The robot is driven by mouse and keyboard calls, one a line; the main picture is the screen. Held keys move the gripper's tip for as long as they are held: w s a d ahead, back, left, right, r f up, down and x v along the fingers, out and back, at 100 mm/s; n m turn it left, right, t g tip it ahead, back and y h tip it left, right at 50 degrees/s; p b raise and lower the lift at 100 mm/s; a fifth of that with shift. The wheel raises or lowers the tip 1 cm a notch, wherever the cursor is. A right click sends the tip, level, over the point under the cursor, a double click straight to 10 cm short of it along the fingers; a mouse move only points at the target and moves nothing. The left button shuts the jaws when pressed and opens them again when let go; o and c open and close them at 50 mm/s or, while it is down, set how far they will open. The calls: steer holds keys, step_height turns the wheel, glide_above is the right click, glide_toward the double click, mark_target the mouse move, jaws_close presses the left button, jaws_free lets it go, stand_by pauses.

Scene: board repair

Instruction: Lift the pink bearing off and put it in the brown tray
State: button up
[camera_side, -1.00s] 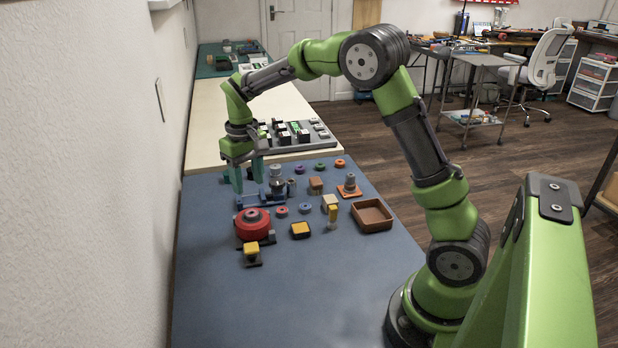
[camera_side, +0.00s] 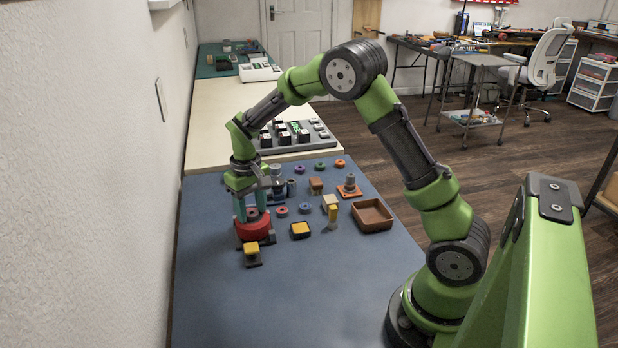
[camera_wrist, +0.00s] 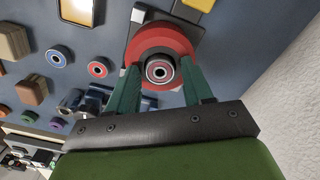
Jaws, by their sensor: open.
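The pink bearing (camera_wrist: 159,70) is a small ring with a dark centre. It sits on top of a round red holder (camera_wrist: 160,38), whose rim also shows in the side view (camera_side: 254,231). My gripper (camera_side: 252,219) is above the red holder, pointing down. In the wrist view, its two teal fingers (camera_wrist: 160,76) stand apart, one on each side of the bearing; I cannot tell whether they touch it. In the side view the fingers partly hide the bearing. The brown tray (camera_side: 372,229) lies to the right and looks empty.
A reddish ring (camera_side: 282,211) and a blue ring (camera_side: 305,208) lie close to the right of the holder. The blue mat's front (camera_side: 290,295) is clear.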

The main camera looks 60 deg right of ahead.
mark_target(252, 212)
steer(key=c, duration=0.8)
steer(key=shift+r, duration=3)
